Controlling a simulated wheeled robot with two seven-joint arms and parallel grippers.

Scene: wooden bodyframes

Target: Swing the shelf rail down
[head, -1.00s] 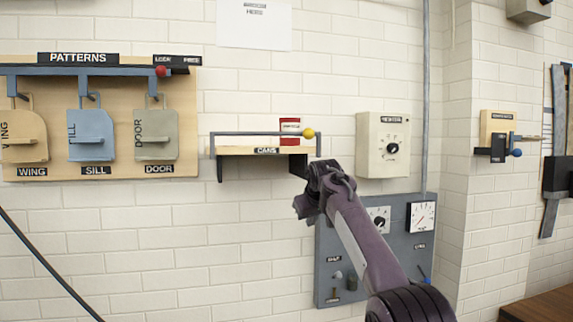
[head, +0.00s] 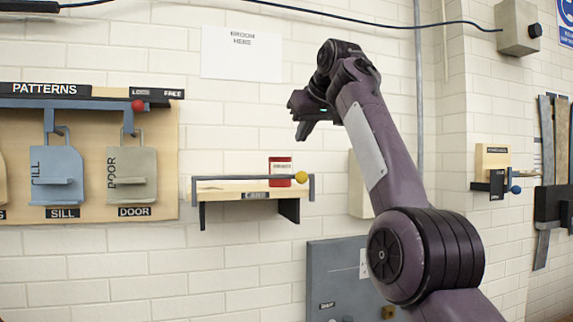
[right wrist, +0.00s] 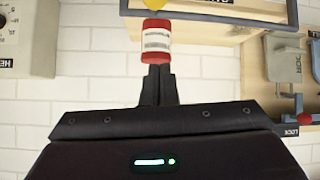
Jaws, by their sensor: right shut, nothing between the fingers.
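The shelf rail (head: 235,179) is a thin grey bar across the front of the wooden CANS shelf (head: 222,191), raised a little above the board. A yellow knob (head: 301,178) sits near its right end; rail (right wrist: 215,16) and knob (right wrist: 154,4) also show at the top of the right wrist view. A red can (head: 280,171) with a white label stands on the shelf behind the rail. My right gripper (head: 303,132) is shut and empty, above the shelf's right end and apart from the knob. Its fingers (right wrist: 158,85) appear just below the can in the right wrist view. My left gripper is out of view.
The PATTERNS board (head: 98,165) with hanging plates and a red knob (head: 138,105) is left of the shelf. A grey gauge panel (head: 335,275) is below right, and a pale box (head: 359,185) is partly hidden by my arm.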

